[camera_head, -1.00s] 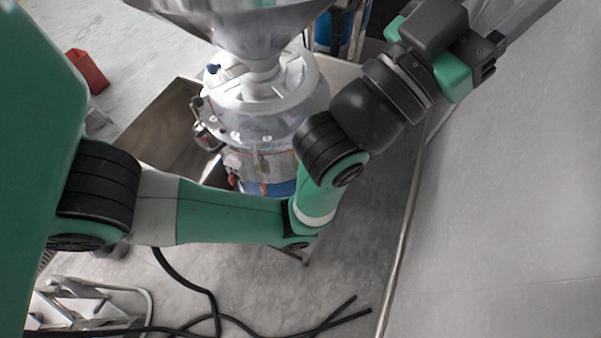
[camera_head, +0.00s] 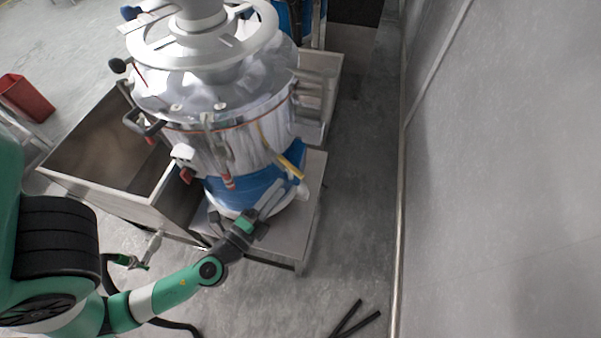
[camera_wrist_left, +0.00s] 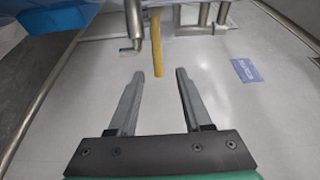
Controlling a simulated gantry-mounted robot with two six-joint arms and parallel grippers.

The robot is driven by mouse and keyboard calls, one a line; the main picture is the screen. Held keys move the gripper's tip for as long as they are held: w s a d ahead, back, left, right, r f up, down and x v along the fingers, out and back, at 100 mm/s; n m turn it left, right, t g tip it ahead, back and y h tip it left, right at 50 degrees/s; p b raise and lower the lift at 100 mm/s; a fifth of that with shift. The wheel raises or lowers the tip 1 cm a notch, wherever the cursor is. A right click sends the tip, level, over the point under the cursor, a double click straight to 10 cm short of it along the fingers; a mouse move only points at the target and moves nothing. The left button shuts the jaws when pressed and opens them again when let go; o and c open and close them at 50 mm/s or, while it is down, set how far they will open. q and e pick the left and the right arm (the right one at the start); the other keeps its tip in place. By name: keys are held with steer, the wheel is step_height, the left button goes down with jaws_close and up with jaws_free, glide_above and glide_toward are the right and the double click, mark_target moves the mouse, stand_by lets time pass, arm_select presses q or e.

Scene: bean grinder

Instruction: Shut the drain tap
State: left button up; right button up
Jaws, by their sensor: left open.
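A yellow lever (camera_head: 291,167) sits low on the front right of the steel machine (camera_head: 215,105). It looks like the handle of a tap. In the left wrist view the lever (camera_wrist_left: 157,45) hangs nearly upright beside a metal pipe end (camera_wrist_left: 133,30). My left gripper (camera_head: 274,195) is open, just below and in front of the lever in the head view. In the left wrist view the lever's lower end lies between the fingertips (camera_wrist_left: 160,73); I cannot tell whether it is within them or beyond. My right gripper is not in view.
An open steel tank (camera_head: 105,145) stands left of the machine, with a small metal fitting (camera_head: 150,248) and dark hose below. A steel stand (camera_head: 290,230) is under the machine. A red bin (camera_head: 25,98) is at far left. A grey wall (camera_head: 500,170) bounds the right.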

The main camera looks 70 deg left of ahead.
mark_target(293, 172)
arm_select(q)
steer(key=p+x, duration=0.3)
steer(key=x, duration=0.7)
steer(key=shift+a, duration=0.1)
steer(key=shift+w+a+f, duration=0.1)
steer(key=shift+w+a, duration=0.2)
steer(key=shift+w, duration=0.25)
steer(key=shift+c, duration=0.2)
jaws_close()
stand_by(0.6)
